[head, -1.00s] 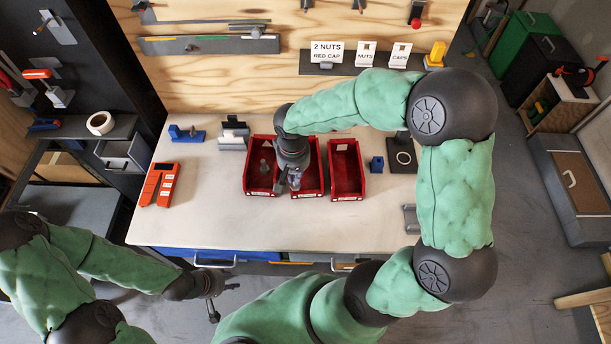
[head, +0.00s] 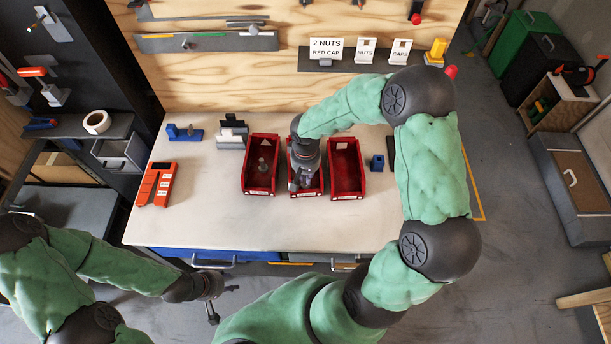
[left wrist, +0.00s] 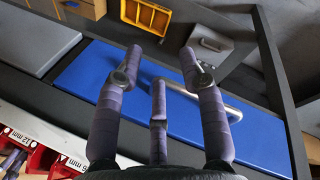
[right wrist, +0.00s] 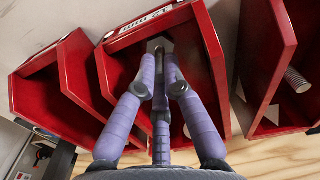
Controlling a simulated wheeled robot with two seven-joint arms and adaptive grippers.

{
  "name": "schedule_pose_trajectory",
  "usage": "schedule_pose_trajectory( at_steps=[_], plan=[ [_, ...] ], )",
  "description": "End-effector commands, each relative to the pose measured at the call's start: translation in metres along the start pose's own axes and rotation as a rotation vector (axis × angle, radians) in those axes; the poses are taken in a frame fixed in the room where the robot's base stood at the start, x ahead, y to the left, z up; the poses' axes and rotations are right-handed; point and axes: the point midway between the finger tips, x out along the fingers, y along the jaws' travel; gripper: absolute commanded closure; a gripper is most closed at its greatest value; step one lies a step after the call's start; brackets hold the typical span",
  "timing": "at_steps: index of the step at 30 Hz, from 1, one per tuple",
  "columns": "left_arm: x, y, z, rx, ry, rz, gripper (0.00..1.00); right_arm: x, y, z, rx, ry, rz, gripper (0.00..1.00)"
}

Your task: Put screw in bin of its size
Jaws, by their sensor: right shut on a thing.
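Three red bins stand side by side on the bench: the left bin (head: 247,180), the middle bin (head: 318,187) and the right bin (head: 346,150). My right gripper (head: 303,186) is over the middle bin, pointing down. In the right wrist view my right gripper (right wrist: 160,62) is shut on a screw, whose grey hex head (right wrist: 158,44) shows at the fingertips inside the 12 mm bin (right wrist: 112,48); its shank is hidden. Another screw (head: 262,166) lies in the left bin; it also shows in the right wrist view (right wrist: 298,80). My left gripper (left wrist: 160,60) is open and empty before the bench.
An orange case (head: 156,184) lies at the bench's left. A blue block (head: 377,163) stands right of the bins. Grey and blue holders stand behind, left of the bins. Bare bench top (head: 210,205) is clear left of the bins. Drawer handles line the front edge.

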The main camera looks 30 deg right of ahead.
Motion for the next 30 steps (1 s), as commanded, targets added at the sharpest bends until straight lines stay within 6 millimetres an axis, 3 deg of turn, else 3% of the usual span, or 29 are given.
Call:
schedule_pose_trajectory(
  at_steps=[7, 9, 10, 11, 23, 30],
  plan=[
    [0.004, -0.001, 0.000, 0.000, 0.000, 0.000, 0.60, 0.003, 0.000, 0.000, 0.000, 0.000, 0.000, 1.00],
    [0.003, -0.001, 0.000, 0.000, 0.000, 0.000, 0.60, 0.003, 0.000, 0.000, 0.000, 0.000, 0.000, 0.76],
    [0.003, -0.001, 0.000, 0.000, 0.000, 0.000, 0.60, 0.002, 0.000, 0.000, 0.000, 0.000, 0.000, 0.67],
    [0.003, -0.001, 0.000, 0.000, 0.000, 0.000, 0.60, 0.002, 0.000, 0.000, 0.000, 0.000, 0.000, 0.66],
    [-0.001, 0.000, 0.000, 0.000, 0.000, 0.000, 0.60, -0.001, 0.000, 0.000, 0.000, 0.000, 0.000, 0.66],
    [-0.008, 0.003, 0.000, 0.000, 0.000, 0.000, 0.60, -0.039, 0.000, -0.001, -0.001, 0.005, 0.000, 0.66]
  ],
)
